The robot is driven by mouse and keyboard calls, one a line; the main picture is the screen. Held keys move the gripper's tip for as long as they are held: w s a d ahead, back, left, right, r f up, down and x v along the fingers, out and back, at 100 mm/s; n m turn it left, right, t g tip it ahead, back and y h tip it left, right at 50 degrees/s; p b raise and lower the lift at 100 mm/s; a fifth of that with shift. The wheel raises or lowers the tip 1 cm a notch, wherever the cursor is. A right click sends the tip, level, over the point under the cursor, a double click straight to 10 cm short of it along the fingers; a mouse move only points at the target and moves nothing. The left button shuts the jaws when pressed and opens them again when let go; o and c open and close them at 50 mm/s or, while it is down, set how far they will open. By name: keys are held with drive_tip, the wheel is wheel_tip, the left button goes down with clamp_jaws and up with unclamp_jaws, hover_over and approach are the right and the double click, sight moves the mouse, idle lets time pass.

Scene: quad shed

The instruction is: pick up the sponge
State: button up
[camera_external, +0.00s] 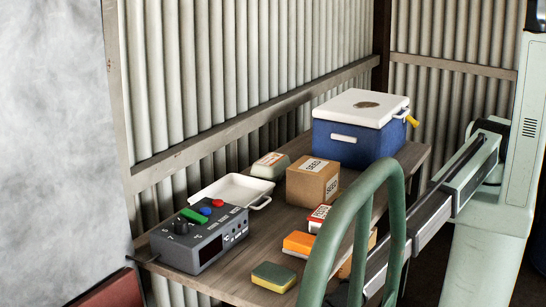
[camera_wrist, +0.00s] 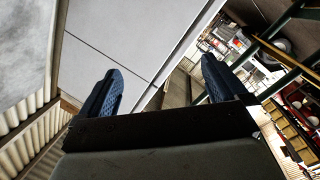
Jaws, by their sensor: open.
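The sponge (camera_external: 273,277), green on top and yellow below, lies flat near the front edge of the wooden table in the external view. Its top and front side show clearly. My gripper (camera_wrist: 162,66) shows in the wrist view as two blue textured fingers spread wide apart, with nothing between them. It points toward a pale panel and away from the table top. The sponge is not in the wrist view. I cannot make out my fingers in the external view, so their distance from the sponge cannot be told.
On the table (camera_external: 238,275) are an orange block (camera_external: 299,243), a grey control box (camera_external: 200,240), a white tray (camera_external: 232,188), a cardboard box (camera_external: 313,181) and a blue cooler (camera_external: 351,142). A green curved tube (camera_external: 345,215) stands in front, right of the sponge. Corrugated walls close the back.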

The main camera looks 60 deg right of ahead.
drive_tip(key=w+a+r+m+t, duration=0.15)
drive_tip(key=w+r, duration=0.25)
drive_tip(key=r, duration=0.5)
drive_tip(key=w+a+r+m, duration=0.1)
drive_tip(key=w+a+r, duration=0.15)
drive_tip(key=r, duration=0.55)
drive_tip(key=w+d+m+t+h, duration=0.2)
drive_tip(key=w+d+m+h, duration=0.4)
drive_tip(key=w+m, duration=0.2)
drive_tip(key=m+g+h, duration=0.7)
drive_tip(key=m+h, duration=0.4)
drive_tip(key=m, duration=0.4)
hover_over(274, 278)
drive_tip(key=shift+n, duration=0.25)
drive_tip(key=f, duration=0.5)
drive_tip(key=shift+s+f, duration=0.2)
drive_tip(key=shift+f, duration=0.15)
drive_tip(key=shift+w+f, duration=0.2)
drive_tip(key=shift+f, duration=3.1)
drive_tip(key=c, duration=1.1)
drive_tip(key=shift+r, duration=0.15)
